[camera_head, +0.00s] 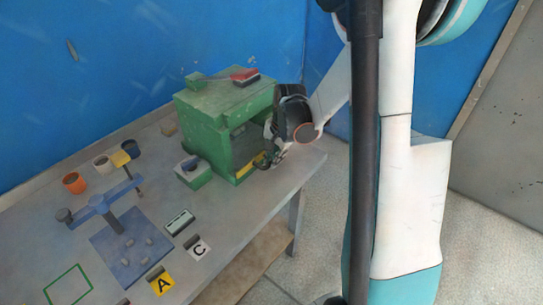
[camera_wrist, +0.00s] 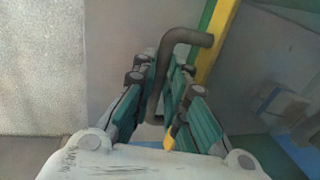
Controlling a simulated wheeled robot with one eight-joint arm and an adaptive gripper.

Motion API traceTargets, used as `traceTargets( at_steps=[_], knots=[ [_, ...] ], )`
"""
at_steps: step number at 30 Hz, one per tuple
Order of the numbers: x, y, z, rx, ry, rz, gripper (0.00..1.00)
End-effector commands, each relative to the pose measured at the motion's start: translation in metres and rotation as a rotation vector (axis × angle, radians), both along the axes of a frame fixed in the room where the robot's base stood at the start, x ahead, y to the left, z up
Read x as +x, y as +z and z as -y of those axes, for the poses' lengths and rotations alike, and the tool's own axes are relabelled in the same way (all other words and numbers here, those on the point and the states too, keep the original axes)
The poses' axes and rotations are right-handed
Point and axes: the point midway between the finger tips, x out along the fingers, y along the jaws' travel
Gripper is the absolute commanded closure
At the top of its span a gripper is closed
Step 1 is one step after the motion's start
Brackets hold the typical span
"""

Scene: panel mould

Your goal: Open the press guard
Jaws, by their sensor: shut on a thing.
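The press is a green box (camera_head: 200,106) on the grey table. Its guard (camera_head: 246,143) is a dark see-through panel on the front with a yellow strip low on it, and it looks closed or nearly so. My gripper (camera_head: 267,158) is at the guard's right side, low down. In the wrist view, a dark bent handle (camera_wrist: 186,38) runs down between the fingers of my gripper (camera_wrist: 164,74), which are shut on it. The guard's yellow edge (camera_wrist: 217,45) is just right of the handle. The handle's lower part is partly hidden by the fingers.
A red-and-black object (camera_head: 245,77) lies on top of the press. A small green box (camera_head: 193,172) stands left of it. A blue fixture (camera_head: 105,208), several cups and tags A and C are farther left. The table's right edge is close to my gripper.

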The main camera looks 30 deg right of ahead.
Motion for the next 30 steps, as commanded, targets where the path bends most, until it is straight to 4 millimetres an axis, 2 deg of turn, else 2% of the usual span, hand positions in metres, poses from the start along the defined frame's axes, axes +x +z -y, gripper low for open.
traceTargets(
  at_steps=[12,18,24,30],
  knots=[
    [-0.081,-0.001,0.029,0.0,-0.005,-0.002,1.0],
    [-0.114,-0.001,0.042,0.0,-0.004,-0.002,1.0],
    [-0.134,0.0,0.048,-0.001,-0.002,-0.003,1.0],
    [-0.14,0.0,0.051,0.0,-0.001,-0.002,1.0]
  ],
)
